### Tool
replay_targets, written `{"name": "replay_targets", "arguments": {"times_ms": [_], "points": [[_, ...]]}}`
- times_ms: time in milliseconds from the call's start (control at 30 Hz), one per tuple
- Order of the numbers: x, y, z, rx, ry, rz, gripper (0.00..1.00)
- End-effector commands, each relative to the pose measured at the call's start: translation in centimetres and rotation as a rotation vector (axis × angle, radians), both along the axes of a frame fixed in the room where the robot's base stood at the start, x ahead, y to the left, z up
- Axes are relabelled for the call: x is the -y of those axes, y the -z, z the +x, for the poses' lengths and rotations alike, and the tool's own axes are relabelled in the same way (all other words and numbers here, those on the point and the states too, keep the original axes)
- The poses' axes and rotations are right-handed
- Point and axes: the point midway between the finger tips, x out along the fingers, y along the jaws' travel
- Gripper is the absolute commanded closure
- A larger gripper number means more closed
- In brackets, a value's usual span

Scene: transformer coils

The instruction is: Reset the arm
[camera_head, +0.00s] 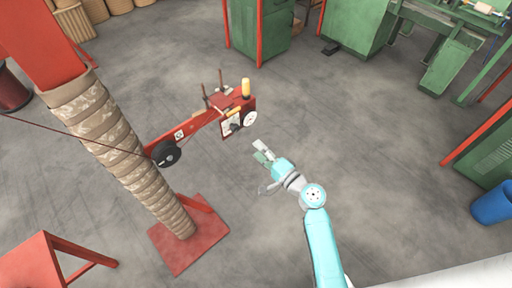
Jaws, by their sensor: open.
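My arm reaches up from the lower right of the head view. My gripper (262,151) is at its end, with its two fingers apart and nothing seen between them. It is in front of and a little right of the end of a red horizontal beam (190,126). A gap of floor shows between the gripper and the beam in the picture. The red beam carries a white round dial, a yellow-topped post (246,88) and a black roller (165,153).
A tall wrapped coil column (120,155) stands on a red base plate (188,245) at left. A red stand (45,262) is at lower left. Green machines (358,25) line the back and right. A blue drum (492,205) is at far right. Grey floor is clear around my arm.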

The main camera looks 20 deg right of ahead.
Motion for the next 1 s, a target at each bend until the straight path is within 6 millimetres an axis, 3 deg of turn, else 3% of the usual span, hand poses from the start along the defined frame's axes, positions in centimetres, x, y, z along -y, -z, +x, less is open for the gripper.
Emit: {"name": "replay_targets", "arguments": {"times_ms": [567,667,767,1000], "points": [[-0.2,0.5,-0.6,-0.010,0.006,-0.013,0.42],[-0.7,2.0,-2.4,-0.039,0.025,-0.061,0.42],[-1.5,4.0,-5.5,-0.081,0.056,-0.145,0.42],[-2.5,7.5,-14.6,-0.169,0.124,-0.416,0.42]]}}
